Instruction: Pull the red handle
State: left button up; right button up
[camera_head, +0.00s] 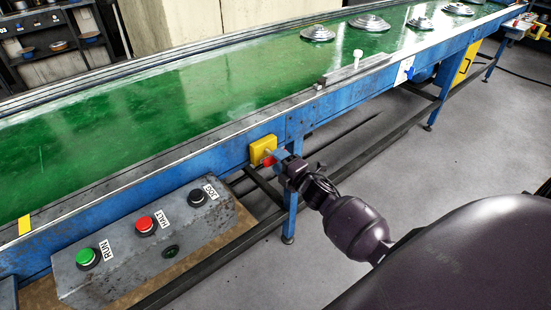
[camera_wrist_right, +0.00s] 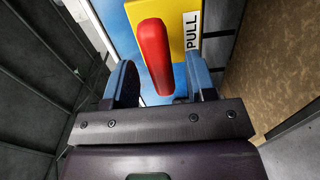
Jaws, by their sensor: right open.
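The red handle (camera_wrist_right: 154,55) stands out from a yellow box (camera_wrist_right: 192,12) in the right wrist view, beside a white label reading PULL (camera_wrist_right: 193,30). In the head view the yellow box (camera_head: 262,147) sits on the conveyor's blue side, and a bit of the red handle (camera_head: 269,161) shows under it. My right gripper (camera_head: 275,158) is right at the handle. In the right wrist view its two fingers (camera_wrist_right: 162,82) are open, one on each side of the handle, with visible gaps. The handle's near end lies between them. My left gripper is not in view.
A grey control box (camera_head: 150,240) with RUN, HALT and JOG buttons stands left of my right gripper. The green conveyor belt (camera_head: 180,105) runs above, with several metal lids (camera_head: 370,22) at its far end. A blue leg (camera_head: 290,200) stands close behind my wrist. Open floor (camera_head: 420,180) lies to the right.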

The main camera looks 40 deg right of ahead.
jog(key=shift+w+a, duration=0.1)
jog(key=shift+w, duration=0.95)
jog(key=shift+c, duration=0.3)
grip_shut()
